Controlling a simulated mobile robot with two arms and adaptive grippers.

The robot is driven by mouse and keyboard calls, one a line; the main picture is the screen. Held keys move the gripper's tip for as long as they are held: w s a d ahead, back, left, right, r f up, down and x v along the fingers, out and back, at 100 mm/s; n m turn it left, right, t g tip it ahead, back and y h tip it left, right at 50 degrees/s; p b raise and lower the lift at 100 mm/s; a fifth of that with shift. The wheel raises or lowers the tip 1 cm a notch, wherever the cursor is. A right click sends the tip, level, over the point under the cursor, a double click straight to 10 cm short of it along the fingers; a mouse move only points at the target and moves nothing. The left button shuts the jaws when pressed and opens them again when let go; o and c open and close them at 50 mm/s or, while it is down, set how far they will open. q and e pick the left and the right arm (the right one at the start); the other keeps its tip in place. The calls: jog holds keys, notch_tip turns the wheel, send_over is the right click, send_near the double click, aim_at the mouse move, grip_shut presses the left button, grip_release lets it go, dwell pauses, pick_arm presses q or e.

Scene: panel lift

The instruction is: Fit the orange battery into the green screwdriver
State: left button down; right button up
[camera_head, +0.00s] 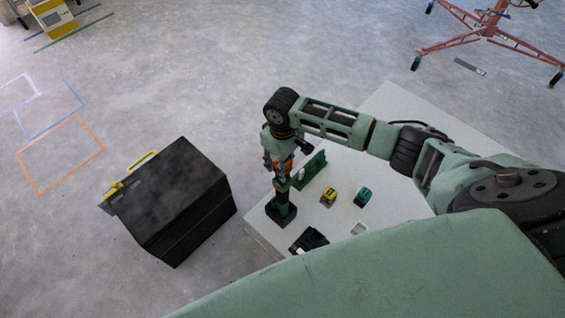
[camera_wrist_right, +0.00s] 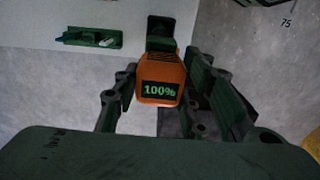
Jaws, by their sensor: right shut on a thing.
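The orange battery (camera_wrist_right: 162,80) reads "100%" in the right wrist view and sits between the fingers of my right gripper (camera_wrist_right: 165,95), which is shut on it. In the head view my right gripper (camera_head: 280,160) is above the near-left corner of the table, with a little orange showing at its fingers. Directly below it the dark green screwdriver (camera_head: 281,207) stands upright on the table. A dark part lies just beyond the battery in the wrist view. I cannot tell whether battery and screwdriver touch or are joined. My left gripper is not in view.
On the white table (camera_head: 385,105) are a green rack (camera_head: 313,168), a yellow battery (camera_head: 328,195), a teal battery (camera_head: 362,196), a black item (camera_head: 308,241) and a small white square (camera_head: 359,229). A black toolbox (camera_head: 175,205) stands on the floor left of the table.

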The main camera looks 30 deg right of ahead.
jog(key=shift+p, duration=0.3)
jog(key=shift+f+p, duration=0.45)
jog(key=shift+p, duration=0.1)
dwell(1.1)
jog(key=shift+f, duration=0.25)
jog(key=shift+f+b, duration=0.35)
jog(key=shift+f, duration=0.35)
jog(key=shift+f, duration=0.15)
dwell(0.4)
jog(key=shift+f+b, duration=0.4)
jog(key=shift+f, duration=0.25)
jog(key=shift+p, duration=0.3)
dwell(0.6)
jog(key=o, duration=1.4)
jog(key=shift+f, duration=0.1)
